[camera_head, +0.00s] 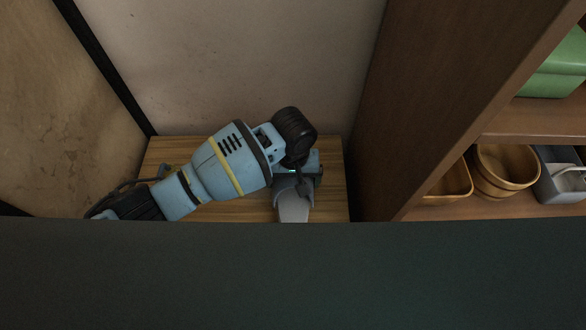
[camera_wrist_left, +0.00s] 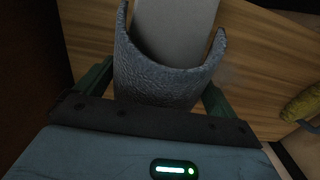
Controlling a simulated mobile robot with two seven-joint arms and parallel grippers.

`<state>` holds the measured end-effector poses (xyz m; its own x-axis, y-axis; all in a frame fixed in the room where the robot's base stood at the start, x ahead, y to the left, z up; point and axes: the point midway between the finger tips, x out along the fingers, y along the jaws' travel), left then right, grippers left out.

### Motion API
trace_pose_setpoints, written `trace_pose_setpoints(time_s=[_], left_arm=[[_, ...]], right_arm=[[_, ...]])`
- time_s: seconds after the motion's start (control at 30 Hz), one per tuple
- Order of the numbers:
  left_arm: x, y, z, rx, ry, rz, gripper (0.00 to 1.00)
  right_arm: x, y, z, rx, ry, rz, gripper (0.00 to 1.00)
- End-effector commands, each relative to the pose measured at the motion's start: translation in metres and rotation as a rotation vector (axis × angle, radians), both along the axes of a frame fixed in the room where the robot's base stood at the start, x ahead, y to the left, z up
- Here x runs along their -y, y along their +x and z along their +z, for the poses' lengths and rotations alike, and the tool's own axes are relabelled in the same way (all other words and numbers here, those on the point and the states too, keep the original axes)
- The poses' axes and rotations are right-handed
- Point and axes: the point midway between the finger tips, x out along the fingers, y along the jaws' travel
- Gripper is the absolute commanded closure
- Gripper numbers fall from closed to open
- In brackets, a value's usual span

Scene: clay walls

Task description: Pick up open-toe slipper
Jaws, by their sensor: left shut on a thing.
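The open-toe slipper (camera_head: 293,206) is grey with a lighter insole, and shows at the right end of the wooden surface in the head view. In the left wrist view the slipper (camera_wrist_left: 165,75) shows its textured grey strap band, with the pale insole running up through it. My left gripper (camera_head: 297,180) comes down over the slipper from above. Its fingers (camera_wrist_left: 158,92) lie on both sides of the strap, shut on the slipper. The near part of the slipper is hidden by a dark edge in the head view. My right gripper is not in view.
The wooden surface (camera_head: 235,212) stands against a pale wall. A brown shelf unit (camera_head: 440,90) rises close on the right, holding wooden bowls (camera_head: 505,172), a grey container (camera_head: 562,178) and a green box (camera_head: 553,68). A yellowish object (camera_wrist_left: 303,103) lies at the right in the wrist view.

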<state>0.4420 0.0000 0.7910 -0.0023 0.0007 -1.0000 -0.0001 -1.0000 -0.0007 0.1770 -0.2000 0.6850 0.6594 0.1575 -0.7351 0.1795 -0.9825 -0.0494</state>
Motion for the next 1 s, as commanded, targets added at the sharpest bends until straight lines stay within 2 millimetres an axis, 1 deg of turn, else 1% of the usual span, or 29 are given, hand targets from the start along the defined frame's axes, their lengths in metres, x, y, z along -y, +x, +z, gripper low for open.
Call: trace_pose_setpoints(time_s=[0.03,0.2,0.3,0.43,0.5,0.63,1.0], left_arm=[[0.0,-0.013,0.007,0.007,-0.003,-0.004,0.3],[0.001,-0.058,0.01,0.006,-0.003,-0.004,0.3],[0.001,-0.079,0.011,0.005,-0.003,-0.002,0.3],[0.001,-0.1,0.012,0.004,-0.002,-0.001,0.3],[0.001,-0.107,0.012,0.003,-0.002,-0.001,0.3],[0.0,-0.116,0.012,0.003,0.0,0.001,0.3],[0.001,-0.119,0.012,0.002,0.0,0.001,0.3]], right_arm=[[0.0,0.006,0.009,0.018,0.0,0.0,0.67],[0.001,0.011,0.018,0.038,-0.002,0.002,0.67],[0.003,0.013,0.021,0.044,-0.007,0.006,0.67],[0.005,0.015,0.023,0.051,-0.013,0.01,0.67],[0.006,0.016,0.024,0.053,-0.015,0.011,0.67],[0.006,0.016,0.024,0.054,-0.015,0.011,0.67],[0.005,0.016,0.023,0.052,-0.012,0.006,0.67]])
